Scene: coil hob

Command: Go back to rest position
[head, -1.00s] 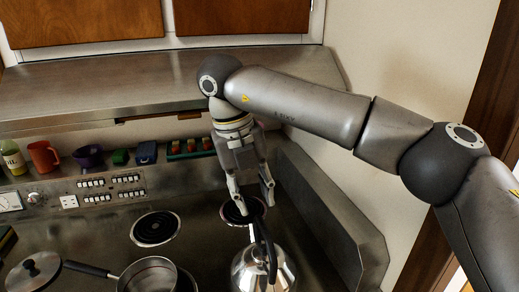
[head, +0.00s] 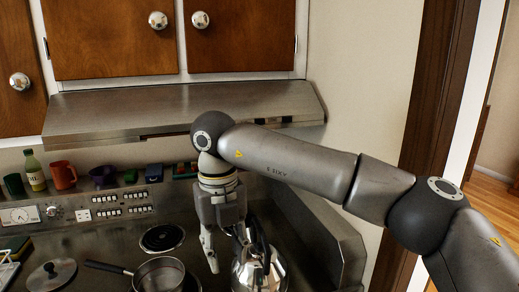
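My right gripper (head: 226,250) hangs pointing down over the hob, just left of the kettle. One finger shows clearly; the other is partly lost behind the kettle's dark handle. The fingers look spread, with nothing seen between them. The shiny metal kettle (head: 258,273) stands at the lower middle, with its handle upright; whether the gripper touches it I cannot tell. My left gripper is not in view.
A saucepan (head: 160,274) and a lid (head: 52,274) are at lower left. A bottle (head: 34,172), red mug (head: 63,176) and purple cup (head: 103,175) line the back ledge. The metal hood (head: 180,112) overhangs the hob.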

